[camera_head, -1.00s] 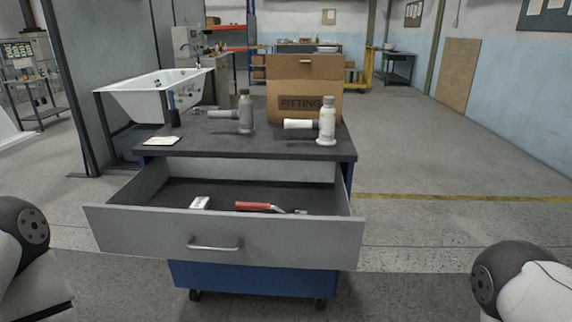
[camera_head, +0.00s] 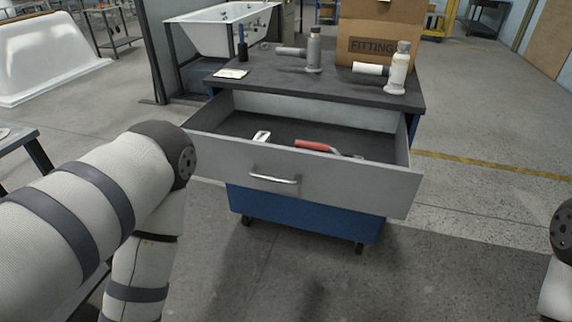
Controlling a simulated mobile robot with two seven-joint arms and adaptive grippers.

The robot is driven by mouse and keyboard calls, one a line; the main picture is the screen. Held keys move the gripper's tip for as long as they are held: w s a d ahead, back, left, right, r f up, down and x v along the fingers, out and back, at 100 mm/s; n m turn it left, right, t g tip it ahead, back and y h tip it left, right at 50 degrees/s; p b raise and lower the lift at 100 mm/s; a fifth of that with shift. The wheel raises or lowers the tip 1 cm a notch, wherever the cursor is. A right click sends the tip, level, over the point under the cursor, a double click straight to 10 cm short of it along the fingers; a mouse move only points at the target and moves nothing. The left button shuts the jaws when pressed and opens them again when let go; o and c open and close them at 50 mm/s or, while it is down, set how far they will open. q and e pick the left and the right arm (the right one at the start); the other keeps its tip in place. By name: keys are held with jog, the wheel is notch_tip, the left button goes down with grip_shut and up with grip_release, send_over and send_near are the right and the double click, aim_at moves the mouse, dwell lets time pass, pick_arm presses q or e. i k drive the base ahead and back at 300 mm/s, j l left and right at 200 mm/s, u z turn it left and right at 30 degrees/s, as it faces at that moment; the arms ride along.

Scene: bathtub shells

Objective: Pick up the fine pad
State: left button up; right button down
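A small white block-like item (camera_head: 262,136) lies in the open drawer (camera_head: 345,185), towards its left, partly hidden by the front panel. A flat whitish pad-like piece (camera_head: 231,73) lies on the left front corner of the dark cart top (camera_head: 300,82). I cannot tell from this view which of the two is the fine pad. Neither of my grippers is in view; only arm links show at the left and the right edge.
A red-handled tool (camera_head: 314,146) lies in the drawer, right of the white item. Two bottles, grey (camera_head: 314,50) and white (camera_head: 399,70), and a FITTINGS cardboard box (camera_head: 380,32) stand on the cart top. A white bathtub (camera_head: 220,30) stands behind. The floor right of the cart is clear.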

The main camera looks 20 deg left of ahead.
aim_at(265, 137)
jog(key=u, duration=3.25)
jog(key=l+z, duration=0.15)
jog(key=z, duration=0.3)
jog(key=k+l+z, duration=0.1)
jog(key=z, duration=0.4)
jog(key=l+z, duration=0.2)
jog(key=z, duration=0.25)
jog(key=l+z, duration=0.15)
jog(key=z, duration=0.3)
jog(key=l+z, duration=0.1)
jog(key=z, duration=0.35)
jog(key=i+j+z, duration=0.2)
jog(key=z, duration=0.25)
jog(key=i+j+z, duration=0.6)
jog(key=j+z, duration=0.15)
jog(key=z, duration=0.15)
